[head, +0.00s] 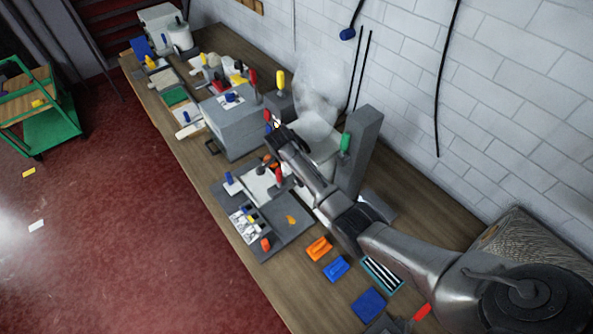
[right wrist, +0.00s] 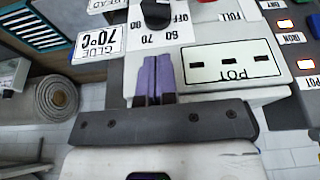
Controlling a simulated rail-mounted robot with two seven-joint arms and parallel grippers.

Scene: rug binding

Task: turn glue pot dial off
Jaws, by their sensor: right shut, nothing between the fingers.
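The black glue pot dial (right wrist: 155,13) is at the top of the right wrist view, partly cut off. Markings OFF, 60, 70 and 80 surround it, upside down in this view. I cannot tell which mark it points at. A GLUE 70°C label (right wrist: 97,41) is left of it. My right gripper (right wrist: 152,62) has its purple fingers together, empty, just below the dial in the picture and apparently apart from it. In the head view, my right gripper (head: 272,128) is over the bench; the dial cannot be made out there. My left gripper is not in view.
A slotted POT plate (right wrist: 231,62) is right of the fingers. Lit switches (right wrist: 306,64) labelled IRON and POT are further right. A grey post (head: 359,150) stands close beside my arm. Orange and blue blocks (head: 319,248) lie on the bench (head: 250,262).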

